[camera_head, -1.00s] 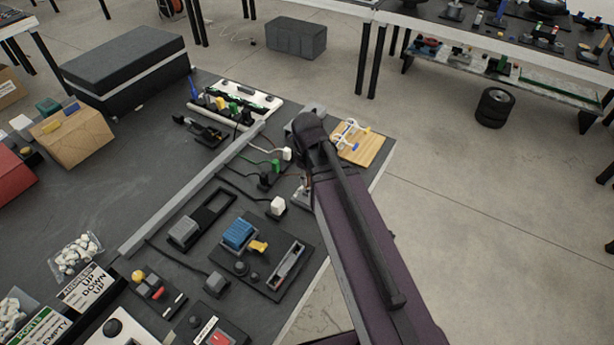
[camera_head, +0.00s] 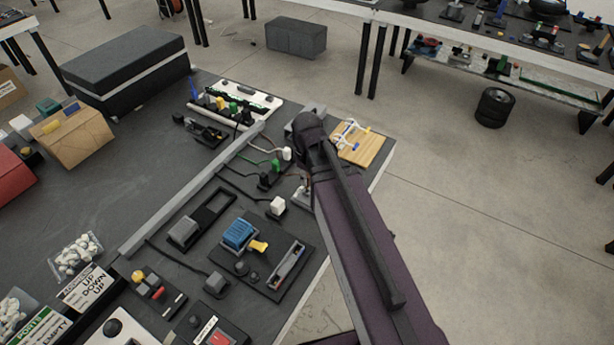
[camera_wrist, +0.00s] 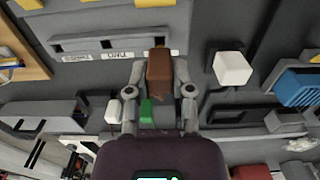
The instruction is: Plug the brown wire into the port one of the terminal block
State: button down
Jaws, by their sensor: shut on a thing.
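In the wrist view, my gripper (camera_wrist: 159,72) is shut on the brown plug of the brown wire (camera_wrist: 158,66), with a finger on each side. The brown plug overlaps the right part of a long grey slotted block (camera_wrist: 108,42), which looks like the terminal block. That block has small white labels along its edge. I cannot tell whether the plug touches it or is above it. The plug's tip and the port under it are hidden. In the head view my arm covers the gripper, the plug and most of this area.
A white plug (camera_wrist: 232,68) stands right of my gripper in the wrist view. Green (camera_wrist: 146,111) and white plugs lie close behind the fingers. In the head view, a wooden board (camera_head: 365,148) and a blue block (camera_head: 239,233) stand near the arm. The table's right edge is close.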

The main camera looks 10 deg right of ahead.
jog(key=shift+f+b, duration=1.35)
jog(key=shift+c, duration=2.1)
grip_release()
jog(key=shift+r, duration=0.2)
